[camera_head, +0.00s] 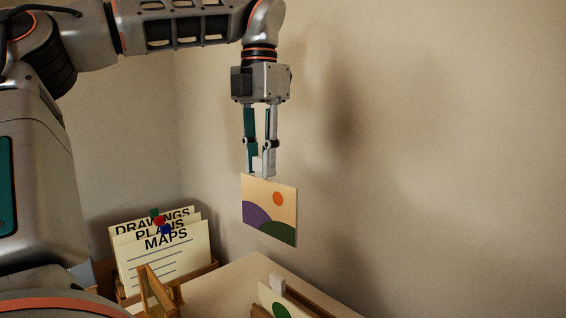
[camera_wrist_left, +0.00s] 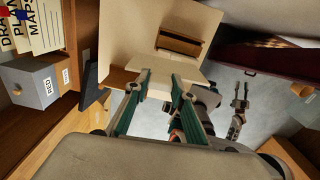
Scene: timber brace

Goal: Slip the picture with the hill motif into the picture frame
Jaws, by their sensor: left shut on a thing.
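The picture with the hill motif (camera_head: 268,212) shows an orange sun with purple and green hills on cream. My left gripper (camera_head: 262,172) is shut on its top edge and holds it upright in the air above the cream tabletop. In the left wrist view the fingers (camera_wrist_left: 160,88) close on a cream edge. A wooden frame-like piece (camera_head: 150,289) stands at the lower left of the head view, below and left of the held picture; I cannot tell whether it is the picture frame. My right gripper (camera_wrist_left: 241,92) shows small in the left wrist view, fingers apart and empty.
Cards labelled drawings, plans and maps (camera_head: 160,246) stand in a wooden holder at the left. A cream tabletop (camera_head: 225,287) lies below. Another picture with a green shape (camera_head: 277,304) is cut off at the bottom. A grey labelled box (camera_wrist_left: 35,82) shows in the wrist view.

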